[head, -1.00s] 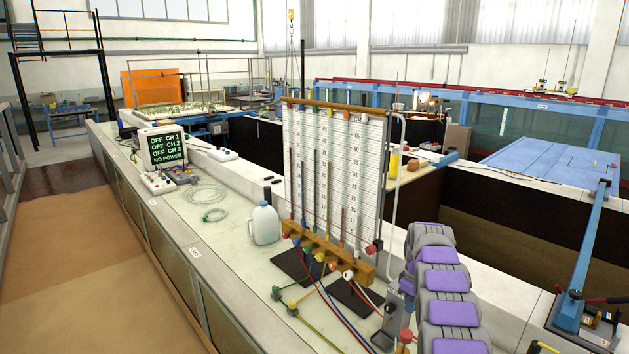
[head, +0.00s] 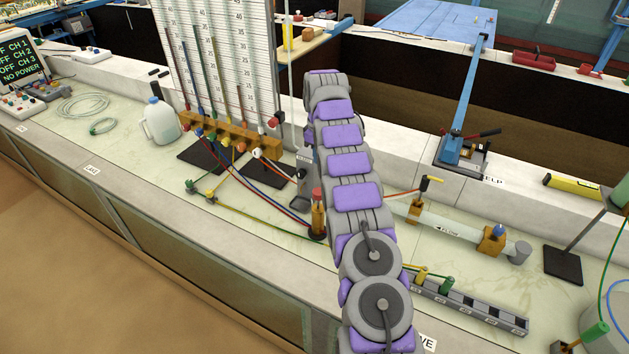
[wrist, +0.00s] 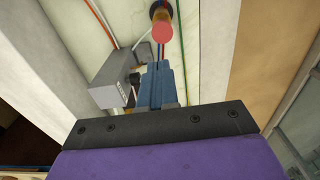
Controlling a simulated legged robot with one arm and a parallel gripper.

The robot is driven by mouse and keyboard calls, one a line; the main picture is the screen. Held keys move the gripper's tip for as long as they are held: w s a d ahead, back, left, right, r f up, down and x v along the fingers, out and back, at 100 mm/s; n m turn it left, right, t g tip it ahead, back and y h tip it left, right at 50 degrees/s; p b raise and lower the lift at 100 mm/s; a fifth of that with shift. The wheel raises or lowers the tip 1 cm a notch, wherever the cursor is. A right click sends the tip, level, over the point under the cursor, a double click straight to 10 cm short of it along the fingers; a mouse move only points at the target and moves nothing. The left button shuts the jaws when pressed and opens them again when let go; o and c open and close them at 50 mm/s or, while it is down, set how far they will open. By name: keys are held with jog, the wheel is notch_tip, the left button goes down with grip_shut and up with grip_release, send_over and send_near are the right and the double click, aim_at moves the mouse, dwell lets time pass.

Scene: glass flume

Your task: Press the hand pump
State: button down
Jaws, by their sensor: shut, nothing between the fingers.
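The hand pump (head: 318,218) is a small upright brass cylinder with a red knob on top and a dark base. It stands on the bench just left of my arm. In the wrist view its red round knob (wrist: 161,32) shows at the top, beyond and apart from my fingertips. My gripper (wrist: 156,68) has blue fingers pressed together with nothing between them. It is above the bench, beside the pump. In the head view my arm hides the gripper. Coloured tubes run to the pump's base.
A grey box (wrist: 118,75) stands close beside the pump. A tube board (head: 222,70) with a brass manifold (head: 235,138) and a white jug (head: 160,122) are to the left. A clear pipe with brass clamps (head: 491,240) and a slotted grey rack (head: 470,305) lie to the right.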

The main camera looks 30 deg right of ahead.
jog(key=shift+s+r, duration=0.2)
jog(key=shift+r, duration=0.65)
jog(key=shift+f, duration=0.15)
jog(key=b, duration=0.2)
send_near(318, 192)
jog(key=f, duration=0.5)
jog(key=shift+w+d+f, duration=0.2)
jog(key=shift+d+f, duration=0.05)
jog(key=shift+f, duration=0.75)
notch_tip(318, 192, down, 5)
jog(key=shift+s+a+f, duration=0.1)
jog(key=shift+s, duration=0.05)
